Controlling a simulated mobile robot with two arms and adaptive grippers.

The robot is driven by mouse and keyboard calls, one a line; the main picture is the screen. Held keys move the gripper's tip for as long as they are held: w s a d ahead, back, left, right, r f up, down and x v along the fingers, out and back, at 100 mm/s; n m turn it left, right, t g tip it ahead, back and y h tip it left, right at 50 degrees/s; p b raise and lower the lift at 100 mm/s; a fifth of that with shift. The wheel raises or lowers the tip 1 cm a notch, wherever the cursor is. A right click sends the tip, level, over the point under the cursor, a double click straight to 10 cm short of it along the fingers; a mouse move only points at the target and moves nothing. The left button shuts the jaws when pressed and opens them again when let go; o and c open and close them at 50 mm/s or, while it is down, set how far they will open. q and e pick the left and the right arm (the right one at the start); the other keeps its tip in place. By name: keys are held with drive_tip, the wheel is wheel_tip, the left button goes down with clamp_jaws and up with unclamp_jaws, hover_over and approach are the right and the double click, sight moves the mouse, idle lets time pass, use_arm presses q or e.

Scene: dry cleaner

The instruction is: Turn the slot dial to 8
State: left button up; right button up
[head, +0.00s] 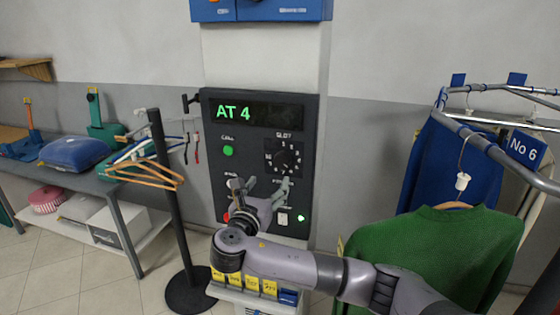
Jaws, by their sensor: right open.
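The slot dial (284,157) is a dark round knob with white numbers around it, on the right of the black control panel (213,140). The panel's display (258,113) reads "AT 4" in green. Where the dial's pointer is set is too small to tell. My right gripper (259,184) is open and empty in front of the panel, below and left of the dial and apart from it in the picture. It partly hides the lower panel. My left gripper is out of view.
A green button (228,150) is left of the dial, and a partly hidden red one (227,216) is lower. A black post (172,200) with hangers (150,172) stands left. A rail (480,135) with a green sweater (432,250) and a "No 6" tag (524,149) is at right.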

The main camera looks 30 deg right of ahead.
sight(281, 164)
drive_tip(key=p+x, duration=0.3)
drive_tip(key=x, duration=0.7)
drive_tip(key=shift+w+r, duration=0.1)
drive_tip(key=shift+w+d, duration=0.45)
drive_tip(key=shift+d, duration=0.1)
drive_tip(key=c, duration=1.1)
drive_tip(key=shift+c, duration=0.2)
